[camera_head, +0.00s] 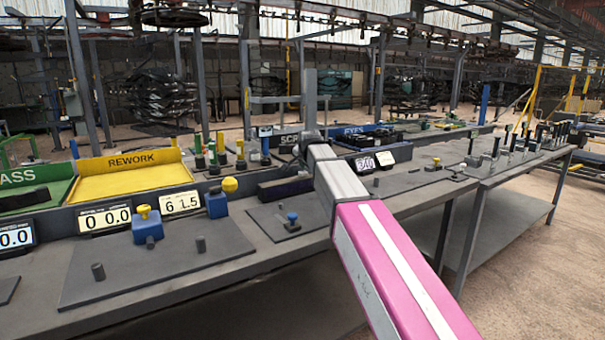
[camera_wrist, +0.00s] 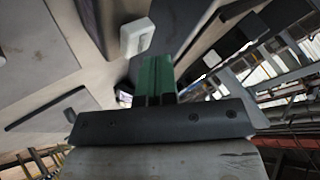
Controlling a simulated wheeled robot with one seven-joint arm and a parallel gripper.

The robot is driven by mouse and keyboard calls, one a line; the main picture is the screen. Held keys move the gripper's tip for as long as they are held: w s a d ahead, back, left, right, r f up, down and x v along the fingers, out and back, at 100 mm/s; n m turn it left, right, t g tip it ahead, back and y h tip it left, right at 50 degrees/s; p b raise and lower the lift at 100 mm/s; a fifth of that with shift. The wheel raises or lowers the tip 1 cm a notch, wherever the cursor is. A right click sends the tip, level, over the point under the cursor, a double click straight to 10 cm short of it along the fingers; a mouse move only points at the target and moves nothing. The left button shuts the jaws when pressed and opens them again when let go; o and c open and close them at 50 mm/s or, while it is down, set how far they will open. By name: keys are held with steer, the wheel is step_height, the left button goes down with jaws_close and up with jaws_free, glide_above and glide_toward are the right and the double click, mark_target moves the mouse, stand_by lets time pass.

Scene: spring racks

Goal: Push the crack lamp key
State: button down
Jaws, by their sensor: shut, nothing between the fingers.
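My gripper (camera_wrist: 156,72) shows in the wrist view as green fingers held together, with nothing between them. A small white box with a raised rounded face (camera_wrist: 137,37) lies just beyond and to the left of the fingertips; it looks like a key or switch, but I read no label on it. The fingers appear apart from it. In the head view my pink and grey arm reaches over the bench, and its end hides my gripper and what lies behind it. I cannot single out the crack lamp key there.
The bench (camera_head: 280,258) carries a yellow REWORK tray (camera_head: 130,188), a blue block with a yellow knob (camera_head: 146,228), digital displays (camera_head: 104,219) and a small blue knob (camera_head: 292,217). Several upright fixtures stand farther right.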

mark_target(305, 172)
steer(key=shift+r, duration=3)
steer(key=shift+s, duration=0.1)
